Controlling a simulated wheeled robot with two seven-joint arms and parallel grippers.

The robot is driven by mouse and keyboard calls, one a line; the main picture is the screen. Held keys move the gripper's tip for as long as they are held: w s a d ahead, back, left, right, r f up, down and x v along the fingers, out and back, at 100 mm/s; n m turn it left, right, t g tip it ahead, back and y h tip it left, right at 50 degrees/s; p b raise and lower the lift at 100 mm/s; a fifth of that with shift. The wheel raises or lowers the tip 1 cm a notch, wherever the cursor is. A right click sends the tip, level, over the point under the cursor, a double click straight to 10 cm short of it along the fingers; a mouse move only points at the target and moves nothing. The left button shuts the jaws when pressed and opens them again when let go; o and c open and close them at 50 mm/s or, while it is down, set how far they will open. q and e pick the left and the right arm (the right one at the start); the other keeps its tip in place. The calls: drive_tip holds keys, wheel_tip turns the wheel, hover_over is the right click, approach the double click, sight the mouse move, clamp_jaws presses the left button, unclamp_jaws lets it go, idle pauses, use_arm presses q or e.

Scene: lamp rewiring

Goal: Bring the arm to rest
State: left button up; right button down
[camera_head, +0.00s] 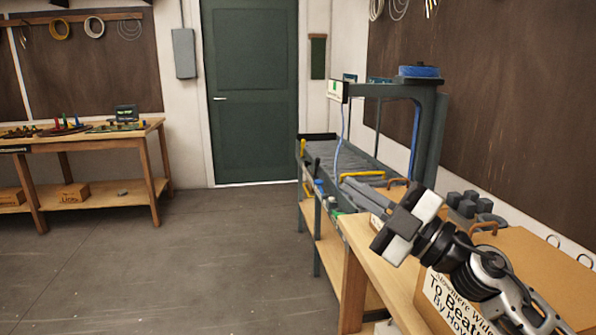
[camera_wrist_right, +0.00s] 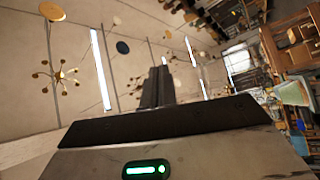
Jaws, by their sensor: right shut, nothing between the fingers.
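My right gripper (camera_head: 349,184) is at the right of the head view, at the end of my right arm. It is raised in front of the wooden bench and points up and to the left. Its fingers are together with nothing between them. In the right wrist view its dark fingers (camera_wrist_right: 157,88) stand side by side against the ceiling. My left gripper and left arm are not in view.
A wooden bench (camera_head: 372,262) with a cardboard box (camera_head: 540,262) and several dark blocks (camera_head: 470,203) lies under and behind my right arm. A workbench (camera_head: 95,143) is at the far left. The floor (camera_head: 190,260) is clear before the green door (camera_head: 252,95).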

drive_tip(key=s+d+f+m+t+h, duration=0.1)
drive_tip(key=s+d+f+m+h, duration=0.4)
drive_tip(key=f+m+h, duration=0.55)
drive_tip(key=s+d+f+m+t+h, duration=0.1)
drive_tip(key=s+d+f+m+h, duration=0.1)
drive_tip(key=d+f+m+h, duration=0.8)
drive_tip(key=s+a+f+g+y, duration=0.1)
drive_tip(key=s+a+f+g, duration=0.1)
drive_tip(key=s+f+g, duration=0.7)
drive_tip(key=s+a+f+g+y, duration=0.2)
drive_tip(key=s+f, duration=0.4)
drive_tip(key=s, duration=0.7)
drive_tip(key=w+a+f+t+y, duration=0.2)
drive_tip(key=w+a+f+t, duration=0.2)
drive_tip(key=w+f+t, duration=0.2)
drive_tip(key=shift+a+f, duration=0.35)
drive_tip(key=shift+f, duration=0.9)
